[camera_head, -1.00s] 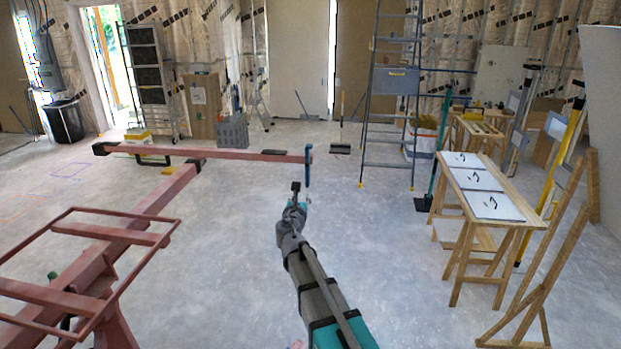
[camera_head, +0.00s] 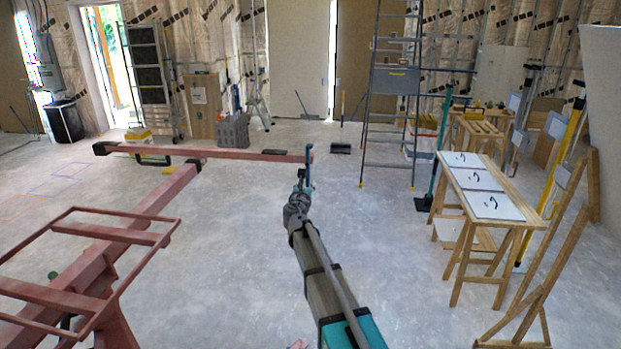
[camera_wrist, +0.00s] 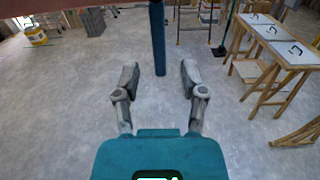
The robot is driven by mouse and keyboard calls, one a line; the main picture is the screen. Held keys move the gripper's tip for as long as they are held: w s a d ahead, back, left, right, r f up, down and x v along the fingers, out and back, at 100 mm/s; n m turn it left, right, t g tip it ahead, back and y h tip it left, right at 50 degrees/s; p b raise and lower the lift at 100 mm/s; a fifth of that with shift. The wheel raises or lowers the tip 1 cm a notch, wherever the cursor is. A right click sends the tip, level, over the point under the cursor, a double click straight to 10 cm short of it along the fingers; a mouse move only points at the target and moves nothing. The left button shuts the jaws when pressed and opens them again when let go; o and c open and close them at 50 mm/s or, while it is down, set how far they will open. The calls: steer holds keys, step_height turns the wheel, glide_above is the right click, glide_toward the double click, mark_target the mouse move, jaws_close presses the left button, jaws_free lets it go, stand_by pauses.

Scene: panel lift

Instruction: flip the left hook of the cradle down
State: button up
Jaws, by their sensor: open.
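The cradle is a red steel frame (camera_head: 110,235) with a long crossbar (camera_head: 240,154). At the crossbar's right end in the head view is a blue hook bar (camera_head: 309,150); its lower part is hidden behind my gripper (camera_head: 303,180). In the wrist view the blue hook bar (camera_wrist: 157,40) hangs down from the red crossbar (camera_wrist: 75,5). My gripper (camera_wrist: 160,75) is open, with one finger on each side of the bar's lower end and a visible gap on both sides. A dark piece (camera_head: 103,148) sits at the crossbar's far left end.
A wooden bench (camera_head: 453,182) with white panels stands to the right, with a wooden A-frame (camera_head: 545,265) in front of it. A stepladder (camera_head: 368,120) and a grey crate (camera_head: 232,131) stand farther back. The concrete floor around my arm is clear.

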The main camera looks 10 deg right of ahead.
mark_target(308, 179)
steer(key=shift+x, duration=2.9)
